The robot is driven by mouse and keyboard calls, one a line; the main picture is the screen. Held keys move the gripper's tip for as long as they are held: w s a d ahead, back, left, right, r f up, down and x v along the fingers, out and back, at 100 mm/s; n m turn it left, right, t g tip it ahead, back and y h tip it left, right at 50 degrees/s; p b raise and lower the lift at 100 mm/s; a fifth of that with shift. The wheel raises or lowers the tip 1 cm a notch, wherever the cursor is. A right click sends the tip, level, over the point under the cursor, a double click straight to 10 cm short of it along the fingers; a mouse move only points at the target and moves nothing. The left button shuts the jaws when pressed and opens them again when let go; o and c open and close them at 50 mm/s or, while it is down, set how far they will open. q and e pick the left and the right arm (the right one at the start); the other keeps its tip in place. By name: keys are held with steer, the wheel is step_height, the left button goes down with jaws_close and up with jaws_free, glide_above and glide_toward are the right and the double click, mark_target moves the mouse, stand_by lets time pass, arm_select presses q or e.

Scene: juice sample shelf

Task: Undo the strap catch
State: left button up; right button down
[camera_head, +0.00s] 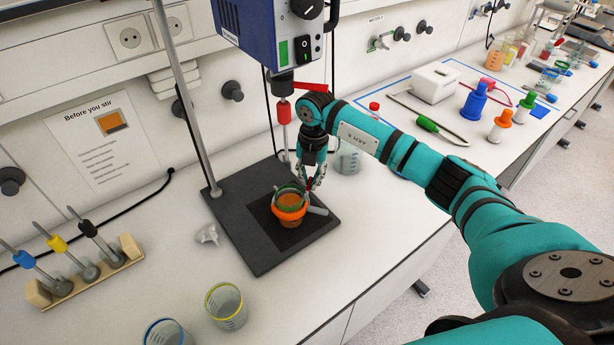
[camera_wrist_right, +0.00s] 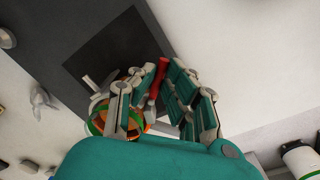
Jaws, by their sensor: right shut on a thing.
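A beaker of orange-brown liquid (camera_head: 290,200) stands on the dark stand base, with an orange strap (camera_head: 291,213) around it and a green ring near its rim. Its strap and green ring also show in the right wrist view, partly behind my fingers. My right gripper (camera_head: 309,181) is at the beaker's right side, pointing down. It is shut on a small red piece (camera_wrist_right: 158,80), which appears to be the strap catch. The fingers hide much of the catch, so I cannot tell whether it is fastened. My left gripper is not in view.
The stand base (camera_head: 262,256) has a rod and a blue stirrer motor (camera_head: 262,30) above the beaker. A glass beaker (camera_head: 347,158) stands behind my gripper. Two empty beakers (camera_head: 226,306) are at the front. A rack of stirrers (camera_head: 85,272) is at left.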

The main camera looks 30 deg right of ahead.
steer(key=shift+s+d+r+m, duration=0.1)
steer(key=shift+d+m, duration=0.05)
steer(key=shift+m, duration=0.4)
steer(key=shift+s+d+m, duration=0.1)
steer(key=shift+d+m, duration=0.05)
steer(key=shift+m, duration=0.4)
steer(key=c, duration=1.4)
jaws_free()
steer(key=shift+s, duration=0.1)
step_height(320, 180, up, 12)
steer(key=shift+s+d, duration=0.2)
